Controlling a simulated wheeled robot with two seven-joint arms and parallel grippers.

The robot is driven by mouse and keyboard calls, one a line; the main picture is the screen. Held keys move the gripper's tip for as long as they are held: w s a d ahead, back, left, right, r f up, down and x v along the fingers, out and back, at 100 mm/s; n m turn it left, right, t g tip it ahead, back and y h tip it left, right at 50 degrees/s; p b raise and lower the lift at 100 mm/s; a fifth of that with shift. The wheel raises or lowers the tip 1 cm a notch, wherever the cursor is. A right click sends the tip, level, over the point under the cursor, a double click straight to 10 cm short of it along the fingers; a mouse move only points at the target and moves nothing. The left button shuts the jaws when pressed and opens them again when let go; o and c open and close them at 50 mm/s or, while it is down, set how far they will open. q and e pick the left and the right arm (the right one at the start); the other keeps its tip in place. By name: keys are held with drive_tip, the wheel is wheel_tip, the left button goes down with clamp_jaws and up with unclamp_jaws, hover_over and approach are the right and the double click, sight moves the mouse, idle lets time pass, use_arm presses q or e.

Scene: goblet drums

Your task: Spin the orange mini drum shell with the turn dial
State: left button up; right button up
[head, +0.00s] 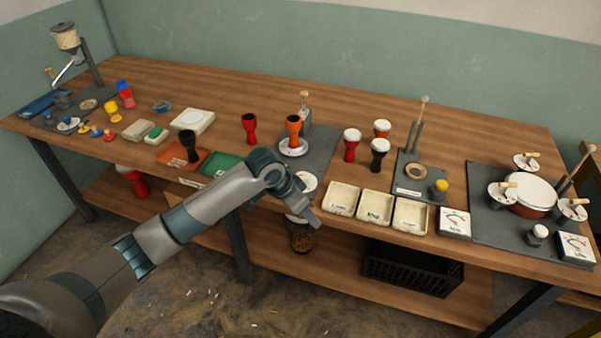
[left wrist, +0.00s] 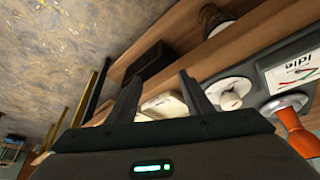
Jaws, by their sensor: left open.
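The orange mini drum shell (head: 294,128) stands upright on a round white turntable (head: 293,148) in the head view. In the left wrist view the orange shell (left wrist: 297,131) is at the right edge, partly cut off. The turn dial (head: 307,181), a white disc, lies in front of it, partly hidden by my arm. The dial (left wrist: 230,92) shows fully in the left wrist view, to the right of the fingers. My left gripper (left wrist: 162,76) is open and empty, near the bench's front edge and apart from the dial. My right gripper is not in view.
A gauge reading "Idle" (left wrist: 296,74) is beside the dial. Cream trays (head: 376,205) line the front edge to the right. A red shell (head: 249,126) and an orange tray (head: 181,159) are left.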

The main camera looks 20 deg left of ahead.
use_arm(q)
drive_tip(key=w+a+r, duration=0.4)
drive_tip(key=r, duration=0.5)
drive_tip(key=w+a+r+y, duration=0.1)
drive_tip(key=w+a+r, duration=0.2)
drive_tip(key=a+r, duration=0.2)
wheel_tip(320, 180, up, 4)
drive_tip(key=shift+w+a+f+n, duration=0.1)
drive_tip(key=shift+w+a+n, duration=0.2)
drive_tip(key=shift+w, duration=0.1)
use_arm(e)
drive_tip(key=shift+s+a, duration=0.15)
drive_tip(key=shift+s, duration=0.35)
use_arm(q)
drive_tip(key=shift+d+f, duration=0.1)
drive_tip(key=shift+f, duration=0.05)
drive_tip(key=p, duration=0.1)
approach(302, 175)
drive_tip(key=p+x, duration=0.2)
drive_tip(key=x, duration=0.5)
drive_tip(key=shift+d, duration=0.15)
drive_tip(key=shift+w+d+f, duration=0.1)
drive_tip(key=shift+w+f, duration=0.15)
drive_tip(key=shift+f, duration=0.35)
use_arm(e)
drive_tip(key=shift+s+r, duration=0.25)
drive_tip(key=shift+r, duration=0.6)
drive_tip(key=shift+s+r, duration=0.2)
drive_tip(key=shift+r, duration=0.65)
